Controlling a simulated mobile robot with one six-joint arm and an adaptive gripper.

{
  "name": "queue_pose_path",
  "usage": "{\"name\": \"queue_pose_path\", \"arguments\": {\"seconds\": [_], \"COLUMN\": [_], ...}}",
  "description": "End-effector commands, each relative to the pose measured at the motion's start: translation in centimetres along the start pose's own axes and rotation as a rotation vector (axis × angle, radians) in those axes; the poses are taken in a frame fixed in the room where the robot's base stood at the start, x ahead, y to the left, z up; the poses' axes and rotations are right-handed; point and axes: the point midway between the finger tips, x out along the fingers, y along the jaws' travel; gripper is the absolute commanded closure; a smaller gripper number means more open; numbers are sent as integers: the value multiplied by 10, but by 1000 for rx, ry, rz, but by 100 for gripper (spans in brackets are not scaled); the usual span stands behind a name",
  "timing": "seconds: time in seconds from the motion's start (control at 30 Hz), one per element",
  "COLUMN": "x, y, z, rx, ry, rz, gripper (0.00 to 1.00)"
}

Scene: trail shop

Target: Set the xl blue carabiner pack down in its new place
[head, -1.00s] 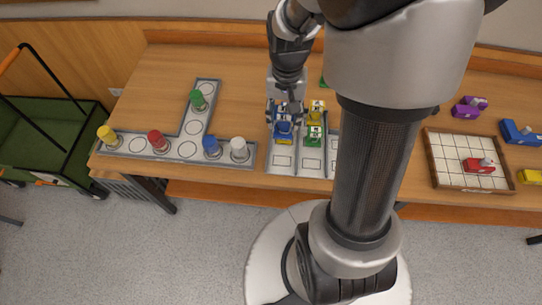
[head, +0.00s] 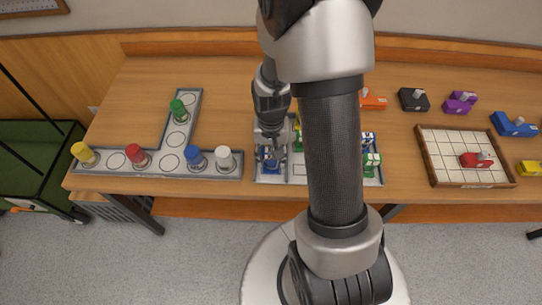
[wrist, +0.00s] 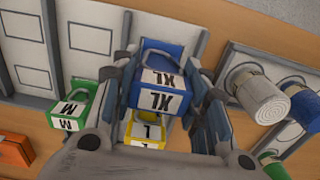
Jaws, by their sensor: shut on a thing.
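The xl blue carabiner pack (wrist: 162,92) is between the two fingers of my gripper (head: 270,150), with its white XL labels facing the wrist camera. In the head view the blue pack (head: 268,166) is at the left end of the grey compartment tray (head: 300,180), near its front edge. I cannot tell whether it touches the tray floor. A yellow L pack (wrist: 147,132) shows just beyond the blue pack in the wrist view. A green M pack (wrist: 70,108) is to its left, apart from my fingers. My arm hides the middle of the tray.
A green pack (head: 372,160) is in the tray's right part. A wooden grid tray (head: 440,172) with a red pack is farther right. Loose packs lie at the back right.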

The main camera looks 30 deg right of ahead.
Motion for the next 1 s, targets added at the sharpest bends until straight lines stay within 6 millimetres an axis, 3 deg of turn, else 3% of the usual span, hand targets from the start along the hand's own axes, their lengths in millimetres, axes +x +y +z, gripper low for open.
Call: {"name": "queue_pose_path", "arguments": {"seconds": [0.33, 0.37, 0.6, 1.0], "x": [3, 2, 2, -2], "y": [0, 0, 0, 0], "z": [0, 0, 0, 0], "rx": [0, 0, 0, 0], "ry": [1, 1, 1, 1], "rz": [0, 0, 0, 0], "gripper": [100, 57, 41, 39]}}
